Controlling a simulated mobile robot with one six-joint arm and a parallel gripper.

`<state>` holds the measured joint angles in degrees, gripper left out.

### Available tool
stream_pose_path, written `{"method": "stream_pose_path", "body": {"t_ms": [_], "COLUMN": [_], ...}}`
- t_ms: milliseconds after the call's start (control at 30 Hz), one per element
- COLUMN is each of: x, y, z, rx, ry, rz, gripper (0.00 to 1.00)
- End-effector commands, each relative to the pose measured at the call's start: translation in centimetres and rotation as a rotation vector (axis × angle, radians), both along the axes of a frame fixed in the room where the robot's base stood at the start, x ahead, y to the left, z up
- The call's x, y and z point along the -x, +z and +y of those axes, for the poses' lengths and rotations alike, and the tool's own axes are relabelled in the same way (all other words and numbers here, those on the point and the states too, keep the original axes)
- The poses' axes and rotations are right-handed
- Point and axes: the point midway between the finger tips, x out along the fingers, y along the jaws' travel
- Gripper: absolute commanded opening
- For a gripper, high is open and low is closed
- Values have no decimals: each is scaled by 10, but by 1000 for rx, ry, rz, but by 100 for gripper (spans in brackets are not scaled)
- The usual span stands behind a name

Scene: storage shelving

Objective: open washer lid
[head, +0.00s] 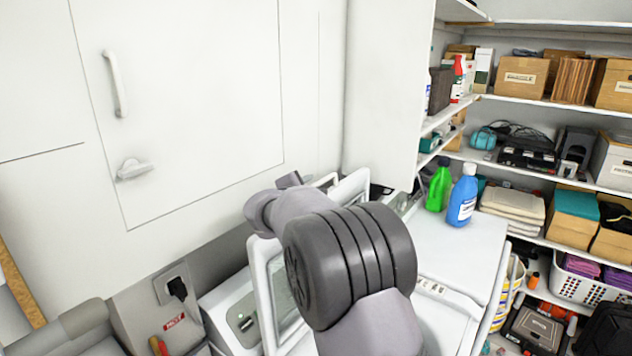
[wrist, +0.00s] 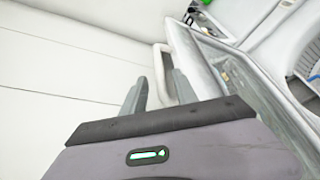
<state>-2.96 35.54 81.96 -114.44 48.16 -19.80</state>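The washer lid (wrist: 195,62) is a white frame with a glass pane, tilted up. It also shows in the head view (head: 262,285), partly hidden behind my arm. Its white bar handle (wrist: 160,65) stands out from the frame edge in the wrist view. My gripper (wrist: 159,78) is open, with one grey finger on each side of the handle and a gap visible on the left side. In the head view my arm hides most of the gripper and the middle of the lid. The white washer body (head: 228,312) shows below.
A green bottle (head: 438,186) and a blue bottle (head: 462,196) stand on a white top (head: 470,245) to the right. A white cabinet wall (head: 200,80) with handles rises at left. Shelves with boxes (head: 522,76) fill the far right.

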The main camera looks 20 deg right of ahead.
Motion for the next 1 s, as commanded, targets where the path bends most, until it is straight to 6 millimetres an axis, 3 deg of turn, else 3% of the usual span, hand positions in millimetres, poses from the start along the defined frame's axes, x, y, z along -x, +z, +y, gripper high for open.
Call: {"method": "stream_pose_path", "body": {"t_ms": [233,600,667,800,1000], "x": [-30,-37,-37,-36,-36], "y": [-8,-11,-11,-11,-10], "z": [-24,-30,-29,-29,-29], "rx": [0,-1,-1,-1,-1], "ry": [-1,0,0,0,0], "rz": [0,-1,-1,-1,-1], "gripper": [35,35,27,0,0]}}
